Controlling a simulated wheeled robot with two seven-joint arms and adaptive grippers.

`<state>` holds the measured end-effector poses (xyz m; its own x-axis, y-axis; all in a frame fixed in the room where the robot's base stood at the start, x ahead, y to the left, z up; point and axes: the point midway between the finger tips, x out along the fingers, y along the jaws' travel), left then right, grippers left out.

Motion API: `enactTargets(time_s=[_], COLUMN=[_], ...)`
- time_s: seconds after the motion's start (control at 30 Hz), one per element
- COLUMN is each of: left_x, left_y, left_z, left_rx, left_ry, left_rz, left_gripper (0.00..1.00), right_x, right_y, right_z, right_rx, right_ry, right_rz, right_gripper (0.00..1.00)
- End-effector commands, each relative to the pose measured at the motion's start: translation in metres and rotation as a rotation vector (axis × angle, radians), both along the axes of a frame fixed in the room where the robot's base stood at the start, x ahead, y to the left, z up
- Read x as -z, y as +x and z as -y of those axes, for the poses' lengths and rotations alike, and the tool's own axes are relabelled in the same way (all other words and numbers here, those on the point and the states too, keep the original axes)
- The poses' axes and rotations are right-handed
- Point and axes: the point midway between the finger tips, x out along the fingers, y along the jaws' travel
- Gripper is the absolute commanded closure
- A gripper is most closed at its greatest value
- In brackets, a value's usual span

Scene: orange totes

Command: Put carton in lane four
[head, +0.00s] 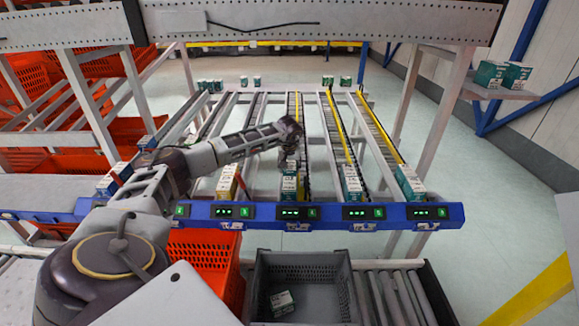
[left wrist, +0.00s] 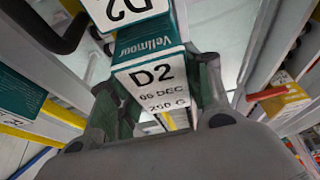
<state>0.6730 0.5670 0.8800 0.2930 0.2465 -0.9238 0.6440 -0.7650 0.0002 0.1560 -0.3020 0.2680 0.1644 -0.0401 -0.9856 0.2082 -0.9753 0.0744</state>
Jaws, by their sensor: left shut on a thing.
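My left gripper (head: 290,140) reaches in from the left over the middle lane of the sloped rack. It is shut on a teal and white carton (left wrist: 155,75), which the left wrist view shows between the fingers. Its labels read Vellmour, D2, 06 DEC and 250 G. In the head view the held carton is hard to separate from the gripper and lane. The blue front rail (head: 330,213) carries green displays, too small to read surely. My right gripper is out of view.
Other cartons stand at the lane fronts, including a yellow one (head: 227,182) and teal ones (head: 352,185) and (head: 410,184). A grey tote (head: 303,262) below the rail holds one carton (head: 281,300). Metal dividers separate the lanes. A beam crosses above.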

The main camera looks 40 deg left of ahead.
Motion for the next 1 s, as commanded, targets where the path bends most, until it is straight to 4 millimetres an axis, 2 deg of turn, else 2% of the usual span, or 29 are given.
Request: enactTargets(time_s=[0.6, 0.63, 0.8, 1.0], left_x=[-0.0006, -0.0005, -0.0005, -0.0002], left_y=[0.0003, 0.0004, 0.0002, 0.0001], left_z=[0.0001, 0.0001, 0.0001, 0.0001], left_rx=[0.000, 0.000, 0.000, 0.000], left_ry=[0.000, 0.000, 0.000, 0.000], left_rz=[0.001, 0.001, 0.000, 0.000], left_gripper=[0.82, 0.49, 0.27, 0.26], right_x=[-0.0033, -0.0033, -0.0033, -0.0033], right_y=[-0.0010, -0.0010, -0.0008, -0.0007], right_z=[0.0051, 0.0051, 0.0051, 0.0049], right_rx=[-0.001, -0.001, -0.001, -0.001], right_ry=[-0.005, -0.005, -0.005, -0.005], right_rz=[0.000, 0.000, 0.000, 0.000], right_gripper=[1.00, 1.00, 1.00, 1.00])
